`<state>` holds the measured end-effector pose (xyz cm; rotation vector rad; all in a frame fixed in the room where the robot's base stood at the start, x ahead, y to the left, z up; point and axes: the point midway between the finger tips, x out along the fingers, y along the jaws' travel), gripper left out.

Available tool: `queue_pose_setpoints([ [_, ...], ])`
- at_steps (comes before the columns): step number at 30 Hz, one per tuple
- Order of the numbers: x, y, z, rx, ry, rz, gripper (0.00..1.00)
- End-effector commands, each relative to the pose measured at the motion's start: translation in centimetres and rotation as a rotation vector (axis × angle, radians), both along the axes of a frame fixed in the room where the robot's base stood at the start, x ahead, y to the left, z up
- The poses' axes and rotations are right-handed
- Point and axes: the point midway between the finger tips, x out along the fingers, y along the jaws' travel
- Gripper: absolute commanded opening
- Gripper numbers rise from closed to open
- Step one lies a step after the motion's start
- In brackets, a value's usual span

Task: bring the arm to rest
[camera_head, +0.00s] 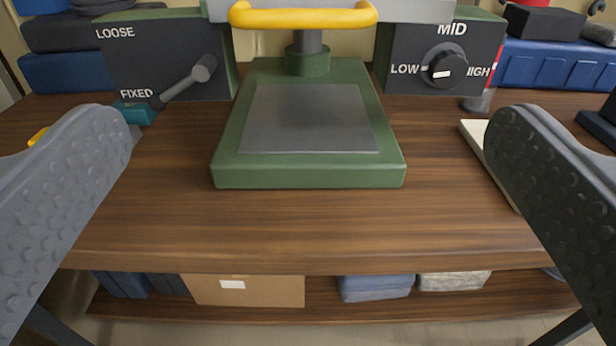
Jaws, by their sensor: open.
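My gripper (312,150) is open, with its two grey dimpled fingers at the left and right sides of the view. Nothing is between the fingers but the view of the bench. Beyond them stands a green press (228,172) with a grey plate (310,118) and a yellow handle bar (302,17) across the top. The fingers appear apart from the press. The rest of my arm is out of view.
A LOOSE/FIXED lever box (130,62) stands left of the press, its lever (185,82) sticking out. A LOW/MID/HIGH knob box (410,50) stands right. The wooden bench front (310,235) is clear. A cardboard box (265,291) and folded blue cloth (375,288) lie on the lower shelf.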

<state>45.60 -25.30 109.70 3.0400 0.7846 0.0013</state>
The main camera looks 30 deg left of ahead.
Motion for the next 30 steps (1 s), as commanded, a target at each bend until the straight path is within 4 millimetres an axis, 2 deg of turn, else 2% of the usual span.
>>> queue_pose_setpoints([
  [8,0.2,0.0,0.1,-0.006,-0.001,-0.001,1.00],
  [11,1.4,0.0,0.7,-0.058,-0.009,-0.015,1.00],
  [14,4.2,-0.2,2.4,-0.174,-0.029,-0.058,1.00],
  [17,7.9,-0.5,5.7,-0.323,-0.068,-0.139,1.00],
  [22,13.1,-0.3,13.6,-0.518,-0.154,-0.316,1.00],
  [27,15.7,1.2,22.5,-0.602,-0.228,-0.507,1.00],
  [30,15.9,2.6,27.7,-0.603,-0.259,-0.613,1.00],
])
